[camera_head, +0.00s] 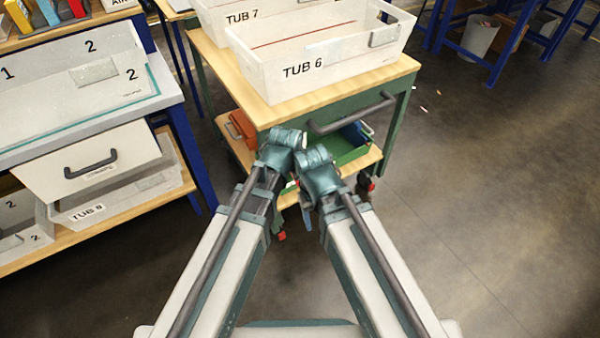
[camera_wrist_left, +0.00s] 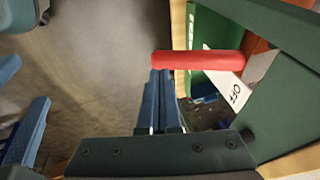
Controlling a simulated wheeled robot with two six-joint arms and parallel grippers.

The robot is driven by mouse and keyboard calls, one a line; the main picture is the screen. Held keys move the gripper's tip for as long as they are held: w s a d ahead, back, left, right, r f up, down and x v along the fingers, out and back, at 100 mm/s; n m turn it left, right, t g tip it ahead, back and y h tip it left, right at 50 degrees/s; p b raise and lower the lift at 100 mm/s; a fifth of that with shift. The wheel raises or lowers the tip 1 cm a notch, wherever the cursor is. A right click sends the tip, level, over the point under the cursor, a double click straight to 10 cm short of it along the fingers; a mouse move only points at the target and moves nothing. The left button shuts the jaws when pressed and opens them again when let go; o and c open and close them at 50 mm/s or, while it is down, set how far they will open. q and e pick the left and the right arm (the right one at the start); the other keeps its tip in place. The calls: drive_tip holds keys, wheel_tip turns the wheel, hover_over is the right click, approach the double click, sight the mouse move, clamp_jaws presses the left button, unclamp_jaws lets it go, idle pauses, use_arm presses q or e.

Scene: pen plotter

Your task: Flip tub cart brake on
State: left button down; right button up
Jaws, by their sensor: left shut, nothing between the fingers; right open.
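The tub cart (camera_head: 262,118) stands ahead of me with tubs on its wooden top. In the left wrist view, a red brake handle (camera_wrist_left: 197,60) lies crosswise by the green cart frame (camera_wrist_left: 290,118). A white plate (camera_wrist_left: 236,90) marked OFF is beside it. My left gripper (camera_wrist_left: 161,76) is shut and empty, its blue fingertips right at the handle's near edge; I cannot tell whether they touch. In the head view the left fingers are hidden behind my arms. My right gripper (camera_head: 306,212) is low in front of the cart; its spread, empty fingers show at the left of the wrist view.
TUB 6 (camera_head: 283,88) and TUB 7 (camera_head: 214,18) sit on the cart top. A dark handle (camera_head: 352,112) sticks out of the cart's near side. A workbench (camera_head: 168,88) with a drawer stands at left. Open floor (camera_head: 480,190) lies to the right.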

use_arm(q)
drive_tip(key=p+v, duration=1)
drive_tip(key=v, duration=0.1)
drive_tip(key=shift+s+r, duration=0.2)
drive_tip(key=shift+r, duration=0.15)
drive_tip(key=s+a+f+n+g+y, duration=0.1)
drive_tip(key=s+a+n+g, duration=0.1)
drive_tip(key=a+n, duration=0.5)
drive_tip(key=s+a+f+n+g+y, duration=0.1)
drive_tip(key=s+a+n, duration=0.1)
drive_tip(key=a+n, duration=0.5)
drive_tip(key=s+d+m+g+y, duration=0.1)
drive_tip(key=s+d+m, duration=0.45)
drive_tip(key=d, duration=0.35)
wheel_tip(320, 180, up, 14)
drive_tip(key=p, duration=1.3)
drive_tip(key=shift+s+a+f, duration=0.2)
drive_tip(key=shift+a, duration=0.15)
drive_tip(key=shift+n, duration=0.25)
